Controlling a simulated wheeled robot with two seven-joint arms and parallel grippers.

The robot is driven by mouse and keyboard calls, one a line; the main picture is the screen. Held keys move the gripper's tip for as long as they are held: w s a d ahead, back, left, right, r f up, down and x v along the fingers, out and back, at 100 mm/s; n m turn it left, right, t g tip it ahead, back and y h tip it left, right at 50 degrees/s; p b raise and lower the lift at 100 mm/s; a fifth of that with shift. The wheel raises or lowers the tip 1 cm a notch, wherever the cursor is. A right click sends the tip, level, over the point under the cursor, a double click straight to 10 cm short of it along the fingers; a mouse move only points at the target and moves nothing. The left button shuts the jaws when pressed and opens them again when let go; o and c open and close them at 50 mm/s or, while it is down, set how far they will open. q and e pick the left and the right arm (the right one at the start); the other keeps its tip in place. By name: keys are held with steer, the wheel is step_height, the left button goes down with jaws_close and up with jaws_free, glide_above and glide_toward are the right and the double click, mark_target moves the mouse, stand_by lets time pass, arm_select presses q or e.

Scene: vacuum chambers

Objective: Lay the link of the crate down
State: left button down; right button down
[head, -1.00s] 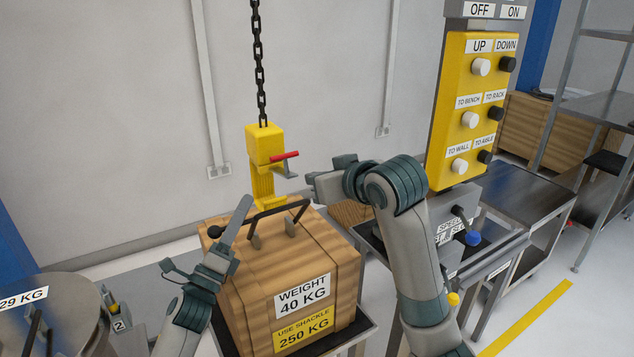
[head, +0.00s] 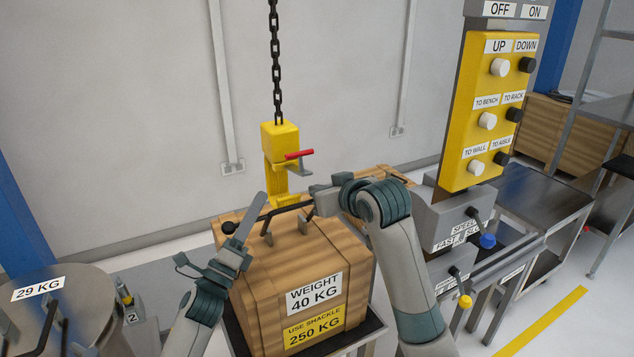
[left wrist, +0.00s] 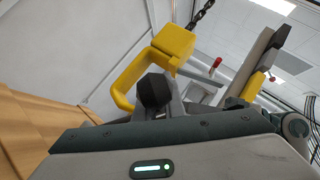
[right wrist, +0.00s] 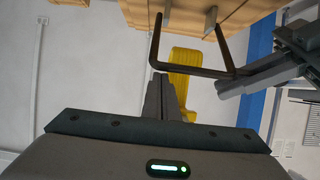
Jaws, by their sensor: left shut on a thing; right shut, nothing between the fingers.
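The wooden crate (head: 262,285), labelled 40 kg, stands on a dark platform. Its black link (head: 287,211) rises from the lid; in the right wrist view the link (right wrist: 195,70) is a squared loop. My left gripper (head: 243,222) is shut on the link near its left end, beside a black knob (head: 228,228). The knob fills the middle of the left wrist view (left wrist: 155,90). My right gripper (head: 314,190) is shut and empty, close to the link's right end. The yellow hook (head: 280,170) hangs behind the link; I cannot tell whether they touch.
A chain (head: 275,70) holds the hook, which has a red-handled latch (head: 298,154). A yellow control panel (head: 487,110) stands at right, with levers below it. A round 29 kg weight (head: 60,300) is at left. A bench (head: 540,200) stands behind the panel.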

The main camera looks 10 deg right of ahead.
steer(key=shift+s+f, duration=0.1)
steer(key=shift+s, duration=0.05)
arm_select(q)
steer(key=shift+a+r, duration=0.2)
arm_select(e)
steer(key=shift+s+d+f, duration=0.2)
steer(key=shift+s+f, duration=0.6)
arm_select(q)
steer(key=c, duration=1.8)
jaws_free()
steer(key=shift+r, duration=0.1)
steer(key=shift+c, duration=0.2)
steer(key=v, duration=1.2)
steer(key=shift+f, duration=0.2)
arm_select(e)
steer(key=shift+w+r, duration=0.2)
